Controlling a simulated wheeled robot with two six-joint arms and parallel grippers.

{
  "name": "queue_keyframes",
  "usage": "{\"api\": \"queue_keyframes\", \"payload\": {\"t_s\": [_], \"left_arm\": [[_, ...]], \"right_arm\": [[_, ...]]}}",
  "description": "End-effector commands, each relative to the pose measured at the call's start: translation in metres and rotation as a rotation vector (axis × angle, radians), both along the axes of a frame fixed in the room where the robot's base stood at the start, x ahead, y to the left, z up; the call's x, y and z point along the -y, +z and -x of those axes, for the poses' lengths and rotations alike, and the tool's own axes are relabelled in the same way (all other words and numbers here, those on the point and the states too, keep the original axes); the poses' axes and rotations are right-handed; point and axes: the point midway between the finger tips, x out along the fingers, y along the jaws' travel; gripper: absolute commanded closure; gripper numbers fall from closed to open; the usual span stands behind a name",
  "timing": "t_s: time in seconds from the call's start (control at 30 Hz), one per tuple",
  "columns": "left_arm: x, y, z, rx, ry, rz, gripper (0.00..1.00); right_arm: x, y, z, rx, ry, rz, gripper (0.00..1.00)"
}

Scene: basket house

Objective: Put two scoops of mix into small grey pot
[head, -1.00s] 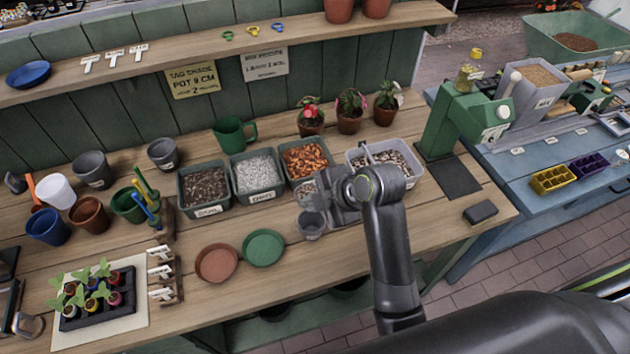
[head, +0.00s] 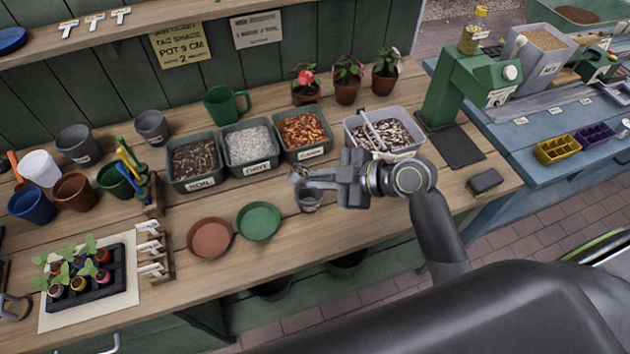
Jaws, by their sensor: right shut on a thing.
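The small grey pot (head: 309,198) stands on the bench in front of the bins, partly hidden by my right gripper. My right gripper (head: 312,178) is shut on what looks like a small scoop (head: 298,173). The scoop is just above the pot's rim at its left side; its handle is mostly hidden by the fingers. I cannot tell how much mix is in the scoop or in the pot. The light grey bin of speckled mix (head: 402,153) stands behind my right wrist, with a pale bar lying across it. My left gripper is out of view.
Green bins of dark soil (head: 205,183), white grit (head: 255,164) and orange bark (head: 306,152) stand behind. A terracotta saucer (head: 210,238) and a green saucer (head: 259,221) lie left of the pot. A green press (head: 460,85) stands at the right.

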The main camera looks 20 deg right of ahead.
Motion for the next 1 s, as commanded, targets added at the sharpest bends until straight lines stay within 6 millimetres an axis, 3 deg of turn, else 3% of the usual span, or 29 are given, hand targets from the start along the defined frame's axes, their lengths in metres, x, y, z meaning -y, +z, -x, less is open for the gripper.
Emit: {"api": "queue_keyframes", "payload": {"t_s": [0.03, 0.6, 1.0], "left_arm": [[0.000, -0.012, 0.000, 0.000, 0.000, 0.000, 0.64], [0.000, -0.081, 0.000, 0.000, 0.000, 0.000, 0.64], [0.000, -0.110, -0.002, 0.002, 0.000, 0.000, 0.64]], "right_arm": [[0.003, -0.009, 0.000, -0.002, -0.008, -0.035, 1.00], [0.014, -0.022, 0.002, -0.010, -0.078, -0.385, 1.00], [0.019, -0.023, 0.003, -0.016, -0.109, -0.537, 1.00]]}}
